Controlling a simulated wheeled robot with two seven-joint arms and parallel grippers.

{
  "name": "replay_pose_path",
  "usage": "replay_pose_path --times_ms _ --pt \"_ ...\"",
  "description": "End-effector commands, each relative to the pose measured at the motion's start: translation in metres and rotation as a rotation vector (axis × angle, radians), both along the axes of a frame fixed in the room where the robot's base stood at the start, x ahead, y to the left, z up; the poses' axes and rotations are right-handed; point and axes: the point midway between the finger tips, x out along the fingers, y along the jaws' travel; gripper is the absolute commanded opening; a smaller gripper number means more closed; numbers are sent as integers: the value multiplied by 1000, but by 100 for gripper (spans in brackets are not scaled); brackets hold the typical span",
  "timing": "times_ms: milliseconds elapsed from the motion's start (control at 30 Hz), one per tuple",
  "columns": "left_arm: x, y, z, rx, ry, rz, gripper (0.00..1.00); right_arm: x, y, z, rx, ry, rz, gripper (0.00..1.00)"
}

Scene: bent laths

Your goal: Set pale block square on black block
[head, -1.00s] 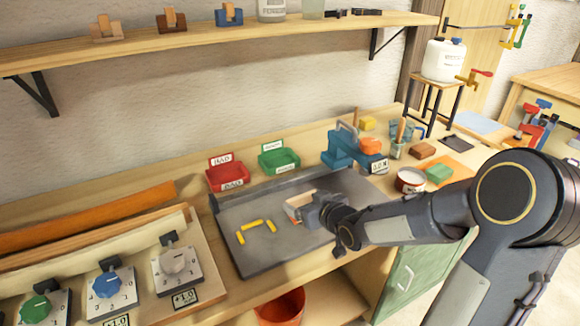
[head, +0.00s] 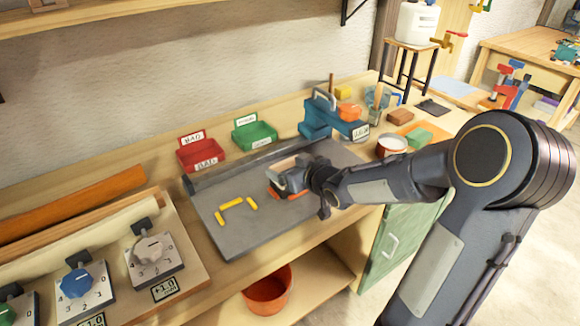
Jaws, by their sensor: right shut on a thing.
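My right gripper (head: 281,183) is low over the right part of the dark grey mat (head: 250,230). It is shut on a pale tan block (head: 284,163), which shows only in part beside the jaws. An orange-red edge (head: 272,192) shows at the near side of the jaws. I cannot make out the black block; the gripper and wrist hide part of the mat. Whether the pale block touches anything below it cannot be told. My left gripper is not in view.
Yellow corner marks (head: 232,204) lie on the mat, left of the gripper. A red bin (head: 203,158) and a green bin (head: 255,135) stand behind it, with a blue clamp-like tool (head: 322,120) at the back right. A knob panel (head: 155,255) is at left.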

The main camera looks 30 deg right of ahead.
Motion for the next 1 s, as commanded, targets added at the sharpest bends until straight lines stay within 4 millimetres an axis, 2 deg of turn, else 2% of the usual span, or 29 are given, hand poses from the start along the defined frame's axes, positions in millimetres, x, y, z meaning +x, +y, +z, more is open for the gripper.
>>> replay_pose_path --times_ms 800,833,933,1000 --pt "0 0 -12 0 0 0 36 0 0 -13 0 -1 0 58" --pt "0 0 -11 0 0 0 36 0 0 -11 0 -1 0 85" --pt "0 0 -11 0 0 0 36 0 0 -11 0 -1 0 99" --pt "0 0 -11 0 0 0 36 0 0 -11 0 0 0 100"
